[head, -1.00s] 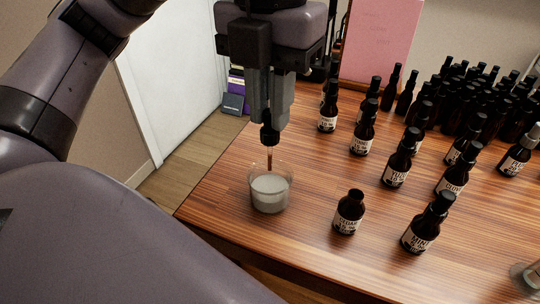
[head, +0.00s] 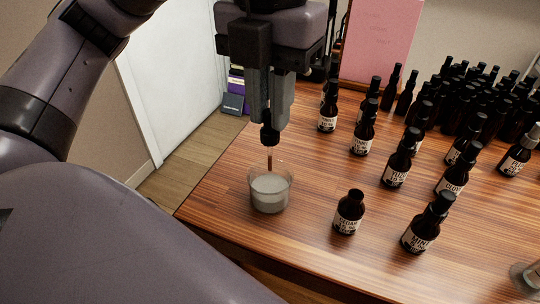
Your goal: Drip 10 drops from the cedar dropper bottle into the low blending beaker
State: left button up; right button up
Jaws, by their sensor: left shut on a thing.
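My left gripper (head: 270,118) points down and is shut on the black bulb of a dropper (head: 270,134). The dropper's thin pipette hangs upright, with its tip over the mouth of the low blending beaker (head: 269,195). The beaker is clear and holds a greyish, cloudy content. It stands near the table's left front corner. The cedar dropper bottle (head: 348,213), brown glass with a white label, stands uncapped to the right of the beaker. I cannot make out single drops. My right gripper is not in view.
Several capped brown bottles stand in rows to the right, such as one at the front (head: 421,232). Many dark bottles crowd the back right. A pink board (head: 381,42) stands behind. A glass vessel (head: 526,276) is at the right edge. The table's left edge is close to the beaker.

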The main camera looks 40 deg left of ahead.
pick_arm(q)
jog(key=shift+r, duration=0.15)
notch_tip(320, 180, up, 4)
jog(key=p, duration=0.4)
dwell(0.3)
dwell(0.5)
